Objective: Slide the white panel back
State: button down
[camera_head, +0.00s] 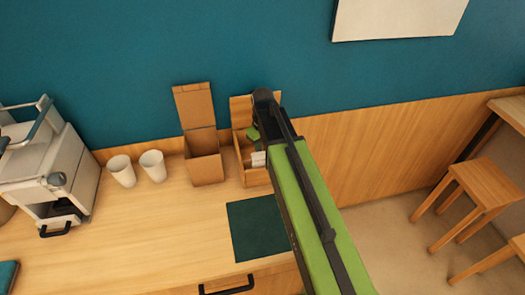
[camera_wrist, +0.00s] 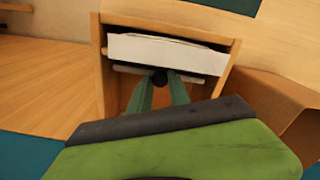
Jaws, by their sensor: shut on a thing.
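The white panel (camera_wrist: 168,52) lies across the inside of a wooden box (camera_wrist: 101,75) in the wrist view. In the head view a small pale part of the panel (camera_head: 258,159) shows beside my arm. My gripper (camera_wrist: 162,84) reaches into the box with its two green fingers closed around a dark round knob (camera_wrist: 159,75) at the panel's near edge. In the head view my gripper (camera_head: 252,134) shows as a bit of green inside the box (camera_head: 241,165); my arm hides the box's right part.
An open cardboard box (camera_head: 205,168) stands just left of the wooden box. Two white cups (camera_head: 122,171) and a coffee machine (camera_head: 60,165) stand farther left. A dark green mat (camera_head: 258,230) lies in front. Stools (camera_head: 480,188) are at the right.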

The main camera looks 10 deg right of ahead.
dwell(0.7)
jog(key=w, duration=0.4)
jog(key=shift+w, duration=0.25)
jog(key=c, duration=1.2)
grip_release()
notch_tip(320, 180, up, 18)
jog(key=p, duration=1.7)
jog(key=shift+f, duration=0.25)
